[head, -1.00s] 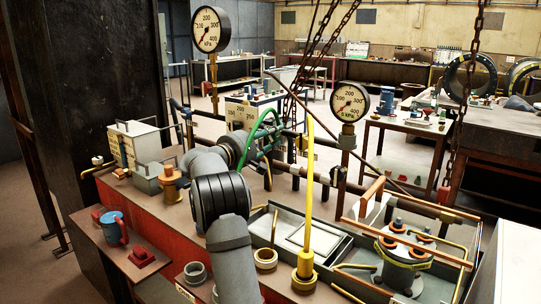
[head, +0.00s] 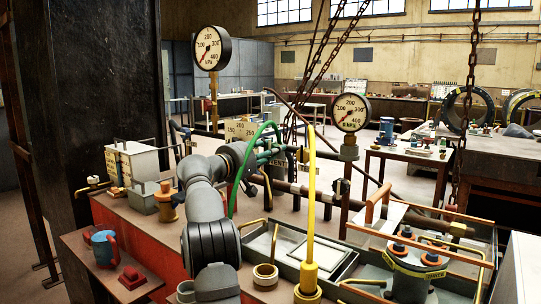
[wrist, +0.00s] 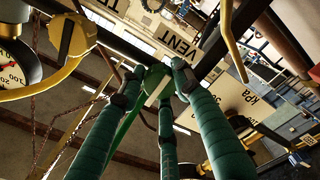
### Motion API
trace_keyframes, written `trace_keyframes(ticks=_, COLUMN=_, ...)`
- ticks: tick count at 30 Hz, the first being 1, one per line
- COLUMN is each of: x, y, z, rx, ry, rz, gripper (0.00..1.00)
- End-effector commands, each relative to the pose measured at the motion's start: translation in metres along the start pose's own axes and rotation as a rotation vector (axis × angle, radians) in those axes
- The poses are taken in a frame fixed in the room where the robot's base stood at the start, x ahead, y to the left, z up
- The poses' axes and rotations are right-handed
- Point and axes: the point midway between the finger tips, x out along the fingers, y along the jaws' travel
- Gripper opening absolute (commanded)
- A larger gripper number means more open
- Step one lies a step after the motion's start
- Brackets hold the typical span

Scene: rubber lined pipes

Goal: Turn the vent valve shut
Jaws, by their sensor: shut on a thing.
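My gripper (wrist: 155,85) has green-wrapped fingers closed around a small green part, which I take to be the vent valve's handle (wrist: 152,77). The fingers hide much of it, and I cannot tell how far it is turned. A pale plate lettered VENT (wrist: 178,42) is just beyond the fingertips in the wrist view. In the head view my gripper (head: 272,152) reaches right from the wrist into the pipework behind the bench, and the valve is too small and covered to make out there.
A green hose (head: 236,185) arches close beside my gripper. A yellow pipe (head: 311,190) stands to its right. Two gauges (head: 210,48) (head: 351,112) rise on posts. Hanging chains (head: 318,65) are behind. Grey trays (head: 340,268) and a flanged pot (head: 408,272) occupy the front right.

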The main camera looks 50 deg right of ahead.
Motion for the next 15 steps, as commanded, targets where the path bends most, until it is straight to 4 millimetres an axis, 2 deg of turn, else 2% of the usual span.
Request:
trace_keyframes(ticks=13, x=0.0018, y=-0.0026, z=0.0044, rx=0.011, ry=-0.012, rz=-0.006, gripper=0.06)
trace_keyframes(ticks=14, x=0.0018, y=-0.0027, z=0.0044, rx=0.011, ry=-0.012, rz=-0.006, gripper=0.34)
trace_keyframes(ticks=15, x=0.0018, y=-0.0026, z=0.0043, rx=0.011, ry=-0.012, rz=-0.005, gripper=0.37)
